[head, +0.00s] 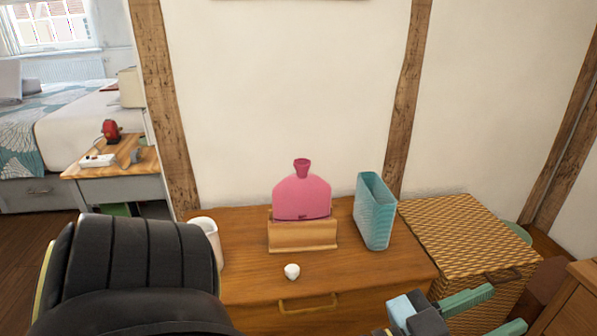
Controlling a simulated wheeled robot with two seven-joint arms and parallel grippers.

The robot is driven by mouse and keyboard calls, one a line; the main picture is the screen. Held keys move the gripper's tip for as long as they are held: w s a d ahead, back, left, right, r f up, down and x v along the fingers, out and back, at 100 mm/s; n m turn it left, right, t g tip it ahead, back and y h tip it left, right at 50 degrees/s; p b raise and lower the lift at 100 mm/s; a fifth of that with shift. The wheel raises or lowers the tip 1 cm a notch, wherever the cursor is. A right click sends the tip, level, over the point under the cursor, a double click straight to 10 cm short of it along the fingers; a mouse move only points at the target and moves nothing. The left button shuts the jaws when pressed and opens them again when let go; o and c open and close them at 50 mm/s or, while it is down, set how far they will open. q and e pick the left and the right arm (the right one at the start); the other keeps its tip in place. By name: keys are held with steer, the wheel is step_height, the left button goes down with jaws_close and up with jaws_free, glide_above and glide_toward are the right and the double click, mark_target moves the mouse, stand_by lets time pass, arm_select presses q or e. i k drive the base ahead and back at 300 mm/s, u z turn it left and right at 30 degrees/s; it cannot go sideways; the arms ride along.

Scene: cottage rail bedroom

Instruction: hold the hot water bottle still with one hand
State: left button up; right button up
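A pink hot water bottle (302,197) stands upright in a wooden holder (302,237) on the wooden chest (245,280). Its neck is at the top and looks open, and its lower edge is hidden by the holder's front. A small white rounded piece (292,271) lies on the chest in front of the holder. My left gripper (510,307) is at the bottom right of the head view, with its two green fingers apart and nothing between them. It is to the right of and nearer than the bottle, well clear of it. My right gripper is not in view.
A teal ribbed container (374,215) stands on the chest right of the bottle. A white cup (207,240) stands at the left, partly behind my black arm link. A woven basket chest (470,237) is to the right. The chest top before the holder is mostly clear.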

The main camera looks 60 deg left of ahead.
mark_target(301, 196)
steer(key=u, duration=1.15)
steer(key=i, duration=1.15)
steer(key=u, duration=1.25)
